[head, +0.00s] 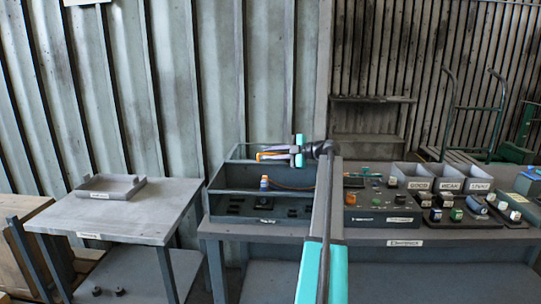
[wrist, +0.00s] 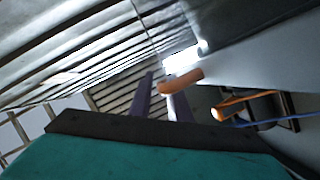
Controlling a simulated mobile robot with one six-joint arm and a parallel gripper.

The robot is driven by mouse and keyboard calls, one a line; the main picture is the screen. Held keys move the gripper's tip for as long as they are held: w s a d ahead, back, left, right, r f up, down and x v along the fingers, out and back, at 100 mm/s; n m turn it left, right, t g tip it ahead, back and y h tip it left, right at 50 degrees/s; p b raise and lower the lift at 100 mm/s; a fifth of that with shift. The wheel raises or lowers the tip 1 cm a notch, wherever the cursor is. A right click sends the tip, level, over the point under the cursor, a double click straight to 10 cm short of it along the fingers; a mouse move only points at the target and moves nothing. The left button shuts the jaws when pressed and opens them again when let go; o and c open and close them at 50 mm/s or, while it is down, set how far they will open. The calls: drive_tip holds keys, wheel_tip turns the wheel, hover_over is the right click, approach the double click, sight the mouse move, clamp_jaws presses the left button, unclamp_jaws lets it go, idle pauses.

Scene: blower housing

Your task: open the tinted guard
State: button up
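The grey blower housing (head: 222,208) stands on the workbench, with dark parts and a small blue-and-orange item inside. A thin frame rises at its upper rear; I cannot clearly separate the tinted guard from the housing's grey panels. My gripper (head: 264,153) is above the housing, pointing left, beside an orange bar. In the wrist view my gripper's two dark fingers (wrist: 163,92) stand apart with a gap between them. The orange bar (wrist: 181,80) crosses the tip of the right finger. I cannot tell whether they touch. A second orange piece (wrist: 232,110) lies lower right.
To the right on the workbench (head: 405,243) are a control box (head: 380,218), labelled grey bins (head: 450,184) and several small coloured parts. A side table (head: 130,215) with a shallow tray (head: 108,187) stands left. A corrugated wall is behind. Space above the bench is mostly clear.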

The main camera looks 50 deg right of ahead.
drive_tip(key=b+v, duration=0.1)
drive_tip(key=v, duration=1.3)
idle(0.5)
